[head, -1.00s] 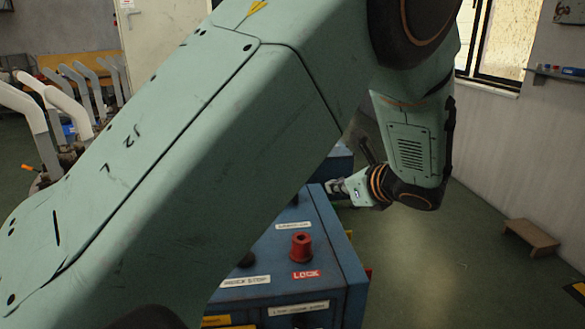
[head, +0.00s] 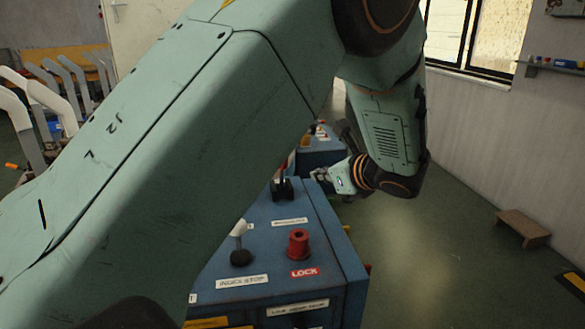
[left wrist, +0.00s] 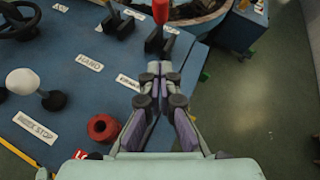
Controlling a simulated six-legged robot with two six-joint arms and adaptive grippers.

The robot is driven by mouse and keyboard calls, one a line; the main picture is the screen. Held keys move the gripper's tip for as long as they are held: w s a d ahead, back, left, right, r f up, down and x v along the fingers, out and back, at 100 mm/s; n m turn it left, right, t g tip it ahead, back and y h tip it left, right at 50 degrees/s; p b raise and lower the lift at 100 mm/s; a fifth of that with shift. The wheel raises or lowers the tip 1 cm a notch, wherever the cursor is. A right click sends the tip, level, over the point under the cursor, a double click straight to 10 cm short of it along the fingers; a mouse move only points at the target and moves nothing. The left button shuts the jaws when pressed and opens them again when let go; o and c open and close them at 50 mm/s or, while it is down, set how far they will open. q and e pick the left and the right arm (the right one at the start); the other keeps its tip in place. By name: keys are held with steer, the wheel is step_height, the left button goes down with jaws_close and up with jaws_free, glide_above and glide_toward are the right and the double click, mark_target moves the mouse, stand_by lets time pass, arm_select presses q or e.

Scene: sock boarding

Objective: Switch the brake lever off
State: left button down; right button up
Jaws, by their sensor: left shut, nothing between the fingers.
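A lever with a red handle (left wrist: 160,14) and black base stands near the right edge of the blue console (left wrist: 70,95). In the head view the red-handled lever (head: 283,178) is partly hidden by my left arm. I cannot read from its labels whether it is the brake lever. My left gripper (left wrist: 160,69) is shut and empty, its fingertips a little short of this lever's base in the wrist picture, with no contact visible. In the head view the left gripper (head: 319,175) is beside the console's right edge. My right gripper is not in view.
A red knob (head: 299,243) sits by a LOCK label, and a white-knobbed lever (head: 239,236) by an INDEX STOP label. A black-handled lever (left wrist: 112,18) stands left of the red one. Open floor (head: 430,260) lies right of the console, with a wooden step (head: 523,229).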

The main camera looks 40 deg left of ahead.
mark_target(285, 167)
arm_select(q)
steer(key=shift+w+a+f+b, duration=0.4)
steer(key=shift+w+a, duration=0.1)
steer(key=shift+a, duration=1.25)
steer(key=shift+w+a+f+b, duration=0.4)
steer(key=shift+w+a, duration=0.05)
steer(key=shift+a, duration=1.25)
steer(key=shift+w+a+f+b, duration=0.4)
steer(key=shift+w+a, duration=0.1)
steer(key=shift+a, duration=1.25)
steer(key=shift+r, duration=0.1)
